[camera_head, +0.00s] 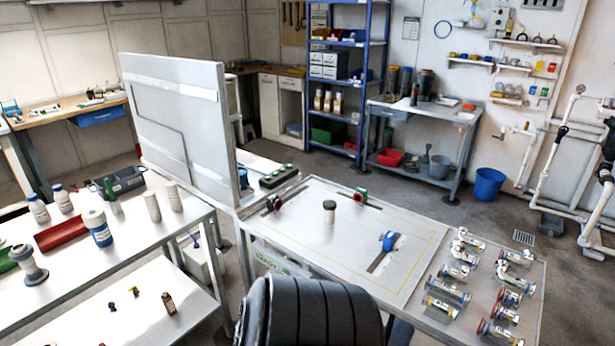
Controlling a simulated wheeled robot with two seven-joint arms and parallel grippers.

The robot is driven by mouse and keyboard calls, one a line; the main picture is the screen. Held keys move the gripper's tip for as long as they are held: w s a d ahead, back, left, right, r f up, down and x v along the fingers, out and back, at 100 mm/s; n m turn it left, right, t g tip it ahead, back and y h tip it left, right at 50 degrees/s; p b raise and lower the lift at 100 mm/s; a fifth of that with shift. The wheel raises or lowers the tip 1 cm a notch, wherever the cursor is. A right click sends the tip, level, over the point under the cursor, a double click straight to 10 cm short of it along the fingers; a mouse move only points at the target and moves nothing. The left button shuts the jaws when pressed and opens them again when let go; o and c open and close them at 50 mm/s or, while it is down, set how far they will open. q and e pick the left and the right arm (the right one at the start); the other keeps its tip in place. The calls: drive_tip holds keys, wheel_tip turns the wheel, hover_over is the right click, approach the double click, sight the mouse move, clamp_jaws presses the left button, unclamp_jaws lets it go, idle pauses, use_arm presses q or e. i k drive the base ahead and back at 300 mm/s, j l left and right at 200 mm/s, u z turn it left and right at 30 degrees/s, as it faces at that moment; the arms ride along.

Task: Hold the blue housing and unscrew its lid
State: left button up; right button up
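No part is clearly the blue housing. A blue-and-white cylinder with a pale top (98,228) stands upright on the left table. A small blue piece (388,241) sits on the middle table beside a dark slot. A short pale cylinder with a dark top (329,211) stands upright near the middle of that table. I cannot tell whether either top is a screw lid. Neither of my grippers is in view.
The middle table (420,240) has a green-and-dark piece (361,195) and another (274,202) at its back. Several clear cylinders with fittings (447,290) crowd its right end. A red tray (62,234) lies on the left table.

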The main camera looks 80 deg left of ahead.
sight(102, 236)
drive_tip(key=u, duration=4.1)
drive_tip(key=i+l, duration=0.15)
drive_tip(key=i+u, duration=0.05)
